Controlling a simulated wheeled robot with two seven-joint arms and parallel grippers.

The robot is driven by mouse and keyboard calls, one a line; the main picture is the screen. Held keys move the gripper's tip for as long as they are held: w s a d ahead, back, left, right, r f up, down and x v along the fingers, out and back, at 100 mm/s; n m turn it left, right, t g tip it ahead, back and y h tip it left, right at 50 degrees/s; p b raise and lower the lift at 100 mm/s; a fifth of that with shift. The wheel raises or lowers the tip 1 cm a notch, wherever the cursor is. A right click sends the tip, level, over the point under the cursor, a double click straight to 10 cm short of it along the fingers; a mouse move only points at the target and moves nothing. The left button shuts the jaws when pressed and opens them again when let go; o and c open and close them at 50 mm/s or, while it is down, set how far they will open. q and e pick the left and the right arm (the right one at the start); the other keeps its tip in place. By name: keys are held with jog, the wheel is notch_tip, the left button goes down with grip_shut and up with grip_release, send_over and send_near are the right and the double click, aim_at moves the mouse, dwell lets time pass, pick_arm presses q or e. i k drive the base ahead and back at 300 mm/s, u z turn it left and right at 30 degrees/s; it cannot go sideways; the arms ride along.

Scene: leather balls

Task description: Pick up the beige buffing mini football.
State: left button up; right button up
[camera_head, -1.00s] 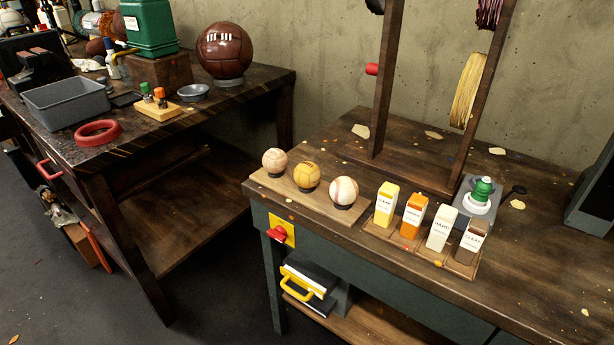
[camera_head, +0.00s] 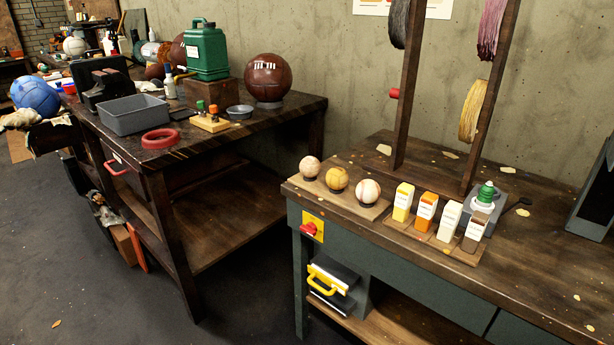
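Three small balls stand in a row on a wooden board at the near left part of the right-hand bench. The left one (camera_head: 310,167) is pale beige-pink with seams and looks most like the beige mini football. The middle ball (camera_head: 337,180) is yellow-tan. The right ball (camera_head: 368,191) is whitish with reddish-brown seams. The board (camera_head: 352,208) lies flat near the bench's front edge. Neither of my grippers shows in the view, and nothing touches the balls.
The right bench (camera_head: 548,262) also holds several small cartons (camera_head: 425,210), a green-capped bottle (camera_head: 486,194) and an upright wooden thread rack (camera_head: 408,85). The left bench (camera_head: 232,150) carries a brown ball (camera_head: 267,77), a green can (camera_head: 206,50) and a grey bin (camera_head: 134,115). Dark floor lies open in front.

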aim_at(336, 178)
jog(key=u, duration=0.45)
jog(key=i, duration=0.9)
jog(key=z, duration=0.1)
